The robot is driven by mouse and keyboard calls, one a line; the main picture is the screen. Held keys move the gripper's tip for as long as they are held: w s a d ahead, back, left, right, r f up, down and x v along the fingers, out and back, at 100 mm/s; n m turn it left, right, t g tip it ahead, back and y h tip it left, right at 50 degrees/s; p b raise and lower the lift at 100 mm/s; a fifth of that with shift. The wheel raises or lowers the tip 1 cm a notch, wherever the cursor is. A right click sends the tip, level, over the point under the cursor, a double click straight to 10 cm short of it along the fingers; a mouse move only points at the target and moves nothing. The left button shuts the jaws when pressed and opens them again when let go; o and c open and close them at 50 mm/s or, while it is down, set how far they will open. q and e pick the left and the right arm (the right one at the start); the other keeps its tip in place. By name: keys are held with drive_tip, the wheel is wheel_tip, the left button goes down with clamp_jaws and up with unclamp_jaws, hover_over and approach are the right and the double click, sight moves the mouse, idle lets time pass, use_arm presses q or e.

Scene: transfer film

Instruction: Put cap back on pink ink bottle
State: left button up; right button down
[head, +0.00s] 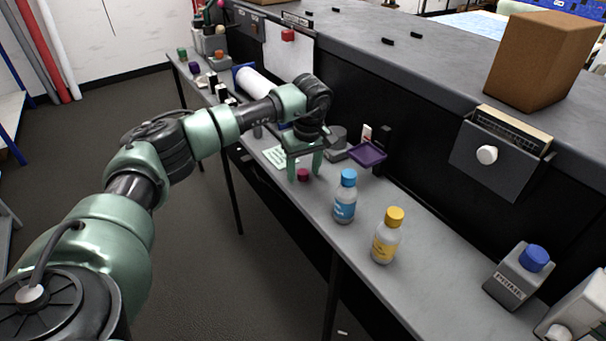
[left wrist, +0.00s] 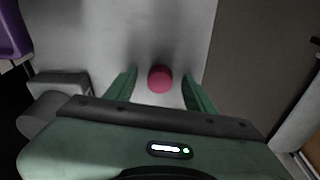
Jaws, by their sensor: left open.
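A small pink cap (head: 303,174) sits on the grey bench shelf, just by the fingertips of my left gripper (head: 304,167). In the left wrist view the pink cap (left wrist: 160,79) shows as a round piece between the two green fingers of my left gripper (left wrist: 160,76). The fingers are open, with a gap on both sides of the cap. I cannot make out a pink ink bottle in either view. My right gripper is not in view.
A blue-capped bottle (head: 344,196) and a yellow-capped bottle (head: 387,236) stand nearby to the right. A purple tray (head: 367,154) is behind the gripper. A grey bottle with blue cap (head: 519,276) stands far right. The shelf's front edge is close.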

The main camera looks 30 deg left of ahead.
sight(303, 173)
use_arm(q)
drive_tip(key=shift+c, duration=0.3)
clamp_jaws()
drive_tip(key=shift+r, duration=0.1)
wheel_tip(303, 173, up, 20)
drive_tip(key=b, duration=0.1)
idle(0.3)
